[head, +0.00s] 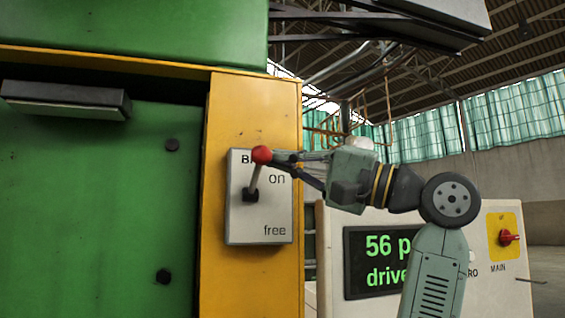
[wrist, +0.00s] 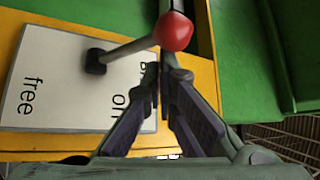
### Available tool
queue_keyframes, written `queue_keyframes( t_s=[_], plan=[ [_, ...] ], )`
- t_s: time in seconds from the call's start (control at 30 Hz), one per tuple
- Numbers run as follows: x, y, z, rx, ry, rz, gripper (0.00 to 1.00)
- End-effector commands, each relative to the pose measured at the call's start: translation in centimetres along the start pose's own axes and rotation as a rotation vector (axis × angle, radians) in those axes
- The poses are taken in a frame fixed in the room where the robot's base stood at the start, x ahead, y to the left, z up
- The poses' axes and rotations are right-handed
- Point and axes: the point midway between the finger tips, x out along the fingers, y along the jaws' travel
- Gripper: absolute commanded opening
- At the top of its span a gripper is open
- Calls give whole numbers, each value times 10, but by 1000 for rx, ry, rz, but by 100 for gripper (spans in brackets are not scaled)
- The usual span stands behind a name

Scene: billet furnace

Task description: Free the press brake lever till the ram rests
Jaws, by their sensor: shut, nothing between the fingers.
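The brake lever (head: 256,178) has a grey shaft and a red ball knob. It rises from a dark pivot on a white plate (head: 242,222) marked "on" above and "free" below, and its knob is up at the "on" end. In the wrist view the lever (wrist: 131,48) crosses in front of the plate (wrist: 50,75). My gripper (head: 277,159) is shut and empty, its tips beside the knob on the right; I cannot tell whether they touch it. In the wrist view the gripper (wrist: 160,78) shows closed tips just below the knob. I cannot tell which green part is the ram.
The plate is on a yellow post (head: 222,110) beside a large green panel (head: 90,200) with a dark grey block (head: 65,98). At right a white console (head: 492,232) has a dark display (head: 365,275) reading "56 p" and "drive", partly hidden, and a red MAIN switch (head: 507,237).

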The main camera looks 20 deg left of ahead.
Motion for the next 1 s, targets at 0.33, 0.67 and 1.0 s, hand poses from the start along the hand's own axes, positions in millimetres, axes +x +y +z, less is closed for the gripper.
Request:
queue_keyframes(
  t_s=[0.33,0.67,1.0],
  plan=[
    [-3,4,5,-49,-2,-44,0],
    [-12,19,16,-234,-10,-214,0],
    [-24,38,28,-468,0,-415,0]
  ],
)
